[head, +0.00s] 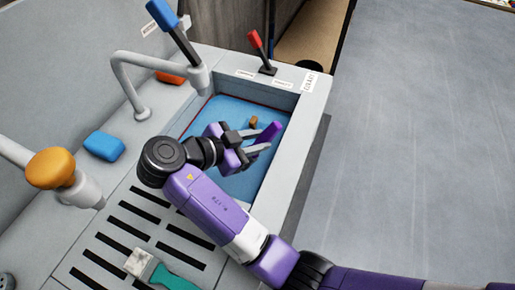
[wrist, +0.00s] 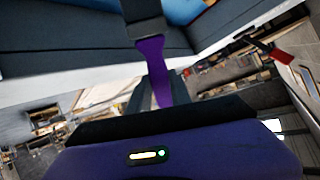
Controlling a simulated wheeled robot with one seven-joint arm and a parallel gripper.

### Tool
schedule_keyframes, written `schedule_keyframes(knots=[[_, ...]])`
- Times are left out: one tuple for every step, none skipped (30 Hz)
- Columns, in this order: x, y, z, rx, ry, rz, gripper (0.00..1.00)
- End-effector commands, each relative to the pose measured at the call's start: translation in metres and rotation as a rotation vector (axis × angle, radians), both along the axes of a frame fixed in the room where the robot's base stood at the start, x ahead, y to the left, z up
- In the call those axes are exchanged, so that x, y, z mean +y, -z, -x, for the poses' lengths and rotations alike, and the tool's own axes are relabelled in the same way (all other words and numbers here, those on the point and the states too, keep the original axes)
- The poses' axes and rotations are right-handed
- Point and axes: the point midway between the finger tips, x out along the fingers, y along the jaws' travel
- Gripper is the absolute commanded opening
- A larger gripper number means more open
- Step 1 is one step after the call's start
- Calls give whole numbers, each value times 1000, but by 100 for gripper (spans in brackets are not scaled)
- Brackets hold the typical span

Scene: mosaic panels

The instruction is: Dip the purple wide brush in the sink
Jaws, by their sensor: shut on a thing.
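The purple wide brush (head: 268,135) is between the fingertips of my gripper (head: 254,140), which is shut on it over the sink. In the wrist view its purple handle (wrist: 150,62) points up the picture, with a dark part beyond it. The sink (head: 288,99) has a grey rim and a blue inside. My gripper is within the outline of the basin. I cannot tell whether the brush touches the blue surface; its bristles are not clear in the head view.
A faucet (head: 128,57) arches at the sink's left side. A blue-handled lever (head: 165,15), a red-handled lever (head: 254,41) and an orange knob (head: 50,168) stand around. A blue block (head: 104,145) lies on the ledge. A teal-handled brush (head: 172,279) lies on the slotted drainboard.

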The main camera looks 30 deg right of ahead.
Motion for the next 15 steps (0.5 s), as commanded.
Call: schedule_keyframes(knots=[[0,-7,0,-1,0,0,0],[0,-9,0,-1,0,0,0],[0,-12,0,-2,1,0,0],[0,-14,0,-2,1,0,0],[0,-16,0,-2,1,0,0],[0,-19,0,-2,1,0,0],[0,-21,0,0,1,0,0],[0,-24,0,-1,0,0,0],[0,-27,0,-1,0,0,0],[0,-29,0,-1,0,0,0],[0,-31,0,-1,0,0,0],[0,-34,0,-1,0,0,0],[0,-36,0,-1,0,0,0],[0,-38,0,0,0,0,0],[0,-41,0,0,0,0,0]])
